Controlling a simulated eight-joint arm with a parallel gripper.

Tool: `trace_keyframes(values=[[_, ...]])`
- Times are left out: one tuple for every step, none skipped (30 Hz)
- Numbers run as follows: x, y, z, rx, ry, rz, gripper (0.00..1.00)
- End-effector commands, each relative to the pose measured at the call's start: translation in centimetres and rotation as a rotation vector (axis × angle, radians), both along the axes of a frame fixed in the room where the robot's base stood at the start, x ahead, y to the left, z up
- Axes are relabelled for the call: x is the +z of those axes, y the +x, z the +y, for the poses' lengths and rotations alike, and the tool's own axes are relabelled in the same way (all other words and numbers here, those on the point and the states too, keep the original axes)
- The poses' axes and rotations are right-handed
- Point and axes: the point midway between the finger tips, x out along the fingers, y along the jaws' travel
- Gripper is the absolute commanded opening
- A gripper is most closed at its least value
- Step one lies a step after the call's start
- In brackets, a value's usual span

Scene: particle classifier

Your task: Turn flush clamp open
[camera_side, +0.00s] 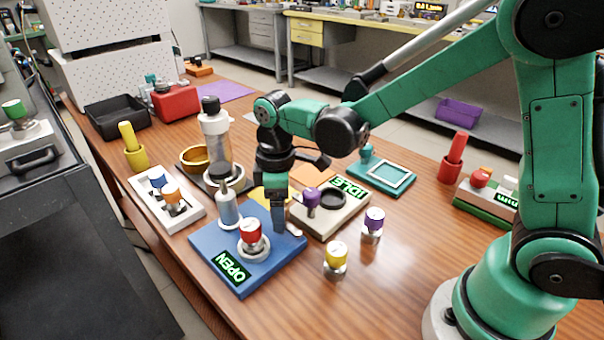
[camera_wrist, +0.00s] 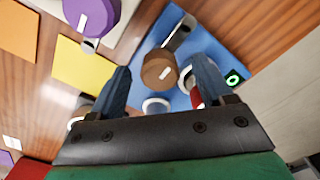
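A blue base (camera_side: 215,246) near the table's front edge carries a red knob (camera_side: 250,231), a clear cylinder (camera_side: 228,212) with a dark top, and a display (camera_side: 231,267) reading OPEN in green. My gripper (camera_side: 283,215) points down at the base's right side, behind the red knob. In the wrist view, a round brown knob (camera_wrist: 159,69) with a white mark lies between my spread fingertips (camera_wrist: 161,74), with gaps on both sides. A metal lever (camera_wrist: 179,33) sits just beyond it. The right finger hides most of the red part (camera_wrist: 197,98). I cannot tell which part is the flush clamp.
A pale unit (camera_side: 345,213) with a purple knob and an IDLE display stands close right of my gripper. Loose yellow (camera_side: 337,252) and purple (camera_side: 373,219) knobbed pieces stand right of the blue base. A white rack (camera_side: 187,213) is at left. The front right tabletop is clear.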

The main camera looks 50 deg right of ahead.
Motion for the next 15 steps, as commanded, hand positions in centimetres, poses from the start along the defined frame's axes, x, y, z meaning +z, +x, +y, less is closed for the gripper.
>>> trace_keyframes(values=[[0.0,0.0,0.0,0.000,0.000,0.000,0.73],[0.0,0.0,0.0,-0.001,0.000,0.000,0.73],[0.0,0.0,0.0,-0.001,0.000,0.000,0.73],[0.0,0.0,0.0,-0.001,0.000,0.000,0.73],[0.1,0.0,0.0,-0.001,0.000,0.000,0.73],[0.3,0.0,0.0,-0.001,0.000,0.000,0.73],[0.5,0.0,0.0,-0.001,0.000,0.000,0.73],[0.8,0.0,0.0,-0.001,0.000,0.000,0.73],[1.3,0.0,0.0,-0.001,0.000,0.000,0.73],[1.7,0.0,0.0,-0.001,0.000,0.000,0.73],[2.1,0.0,0.0,-0.001,0.000,0.000,0.73],[2.7,0.0,0.0,-0.001,0.000,0.000,0.73],[3.1,-0.1,0.0,-0.001,0.000,0.000,0.73],[3.5,0.0,0.0,-0.001,0.000,0.000,0.73],[4.0,0.0,0.0,0.000,0.000,0.000,0.73]])
